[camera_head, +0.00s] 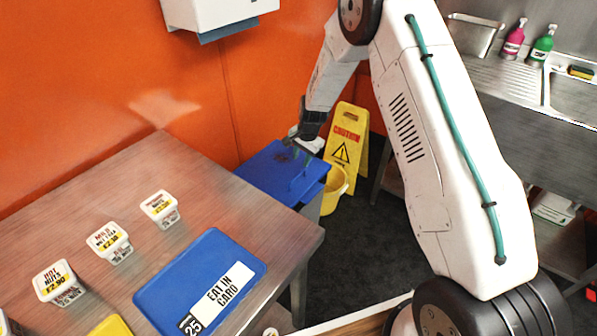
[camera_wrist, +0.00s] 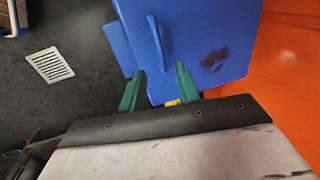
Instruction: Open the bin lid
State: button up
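The blue bin lid (camera_head: 268,176) lies on the bin beyond the table, against the orange wall. It looks flat and closed in the head view. In the wrist view the lid (camera_wrist: 215,35) fills the upper middle, with a raised blue ridge like a handle (camera_wrist: 157,42) and a dark smudge. My gripper (camera_head: 297,153) is over the far part of the lid. Its two green fingers (camera_wrist: 157,85) are spread apart with nothing held between them. The ridge lies ahead of the gap between them. I cannot tell whether the fingertips touch the lid.
A yellow caution sign (camera_head: 346,145) and a yellow bucket (camera_head: 334,190) stand right beside the bin. A steel sink counter (camera_head: 505,80) is at the right. Dark floor (camera_head: 365,240) lies open between them.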

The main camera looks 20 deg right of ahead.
aim_at(297, 175)
jog(key=f, duration=0.5)
jog(key=w+a+f, duration=0.1)
jog(key=f, duration=0.1)
jog(key=shift+w+f, duration=0.1)
jog(key=shift+f, duration=0.3)
grip_shut()
